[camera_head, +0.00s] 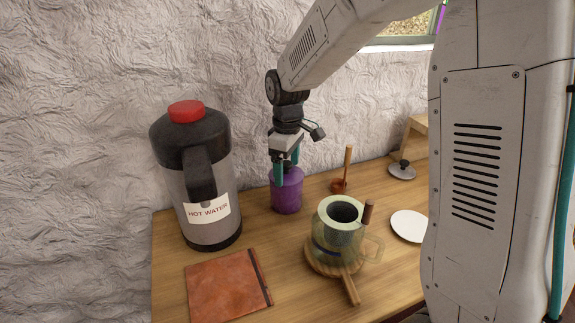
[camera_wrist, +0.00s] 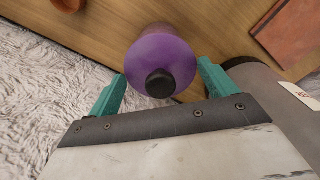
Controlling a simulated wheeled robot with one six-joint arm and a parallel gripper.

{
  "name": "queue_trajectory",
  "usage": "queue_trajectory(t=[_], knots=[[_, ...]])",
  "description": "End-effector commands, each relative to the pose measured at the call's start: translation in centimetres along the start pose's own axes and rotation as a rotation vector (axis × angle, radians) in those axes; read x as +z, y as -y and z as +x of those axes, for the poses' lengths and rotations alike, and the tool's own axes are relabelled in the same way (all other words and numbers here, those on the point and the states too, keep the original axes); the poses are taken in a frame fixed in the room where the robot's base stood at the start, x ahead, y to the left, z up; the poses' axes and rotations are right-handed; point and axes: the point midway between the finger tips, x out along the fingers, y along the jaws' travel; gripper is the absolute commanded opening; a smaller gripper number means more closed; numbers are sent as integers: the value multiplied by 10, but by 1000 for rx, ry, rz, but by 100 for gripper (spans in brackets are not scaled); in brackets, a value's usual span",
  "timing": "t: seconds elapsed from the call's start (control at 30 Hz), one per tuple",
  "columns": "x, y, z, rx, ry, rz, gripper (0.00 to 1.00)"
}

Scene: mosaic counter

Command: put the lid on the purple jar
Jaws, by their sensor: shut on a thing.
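The purple jar (camera_head: 286,196) stands upright on the wooden counter near the wall. My gripper (camera_head: 286,167) points down over it, its teal fingers on either side of the jar's top. The lid is over the jar's mouth and looks level. The seam between lid and jar is hidden, so I cannot tell whether the lid is fully seated.
A hot water flask (camera_head: 208,205) stands left of the jar, with a reddish-brown notebook (camera_head: 222,285) in front. A long-handled copper pot (camera_head: 339,186), grey lid (camera_head: 401,172) and white plate (camera_head: 408,226) lie right.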

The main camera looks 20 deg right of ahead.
Motion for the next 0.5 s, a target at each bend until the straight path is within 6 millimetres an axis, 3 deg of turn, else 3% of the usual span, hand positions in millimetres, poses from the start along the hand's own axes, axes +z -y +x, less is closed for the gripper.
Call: queue_trajectory(t=[0.37,0.4,0.43,0.5], knots=[[0,0,2,0,0,0,61],[0,0,2,0,0,0,90],[0,0,2,0,0,0,98],[0,0,2,0,0,0,100]])
